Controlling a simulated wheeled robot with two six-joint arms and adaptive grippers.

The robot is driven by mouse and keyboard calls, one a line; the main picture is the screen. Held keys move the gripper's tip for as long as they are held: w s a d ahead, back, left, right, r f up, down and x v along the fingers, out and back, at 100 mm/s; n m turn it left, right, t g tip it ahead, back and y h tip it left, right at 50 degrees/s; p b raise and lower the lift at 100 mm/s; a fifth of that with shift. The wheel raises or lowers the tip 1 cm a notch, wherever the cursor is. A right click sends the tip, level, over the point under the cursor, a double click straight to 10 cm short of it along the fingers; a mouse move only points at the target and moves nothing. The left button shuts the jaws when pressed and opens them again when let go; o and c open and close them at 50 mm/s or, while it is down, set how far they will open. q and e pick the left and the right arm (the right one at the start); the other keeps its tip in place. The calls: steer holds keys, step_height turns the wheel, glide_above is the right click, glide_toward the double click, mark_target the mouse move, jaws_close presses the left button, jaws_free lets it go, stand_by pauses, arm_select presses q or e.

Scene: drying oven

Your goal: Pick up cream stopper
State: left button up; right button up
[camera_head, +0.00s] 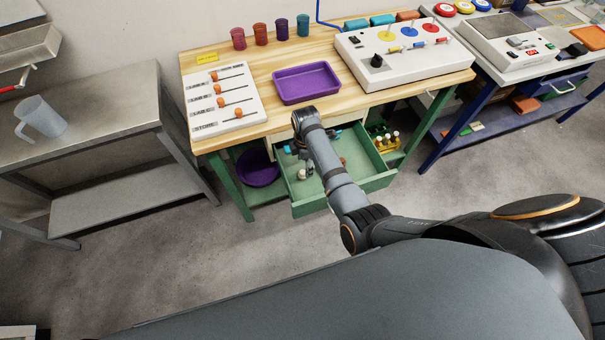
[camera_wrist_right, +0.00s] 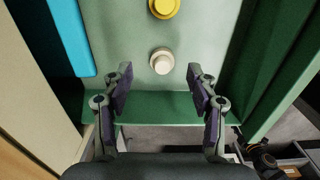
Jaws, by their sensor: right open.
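The cream stopper (camera_wrist_right: 161,61) stands in the open green drawer, seen from above as a round pale knob in the right wrist view. In the head view it appears as a small pale spot (camera_head: 302,174) near the drawer's front left. My right gripper (camera_wrist_right: 160,82) is open and empty, its two fingertips spread to the left and right of the stopper and slightly nearer the camera's lower edge. I cannot tell the remaining height above it. In the head view my right arm reaches over the drawer and hides part of its inside. My left gripper is not in view.
The green drawer (camera_head: 312,207) hangs open below the wooden table. A yellow round piece (camera_wrist_right: 164,8) lies beyond the stopper, and a light-blue block (camera_wrist_right: 70,38) lies left. The drawer's front wall (camera_wrist_right: 160,106) crosses below the fingertips. A purple tray (camera_head: 305,83) sits on the table.

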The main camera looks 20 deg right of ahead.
mark_target(304, 172)
steer(key=f, duration=0.5)
steer(key=shift+s+a, duration=0.15)
steer(key=shift+a, duration=0.05)
steer(key=c, duration=0.9)
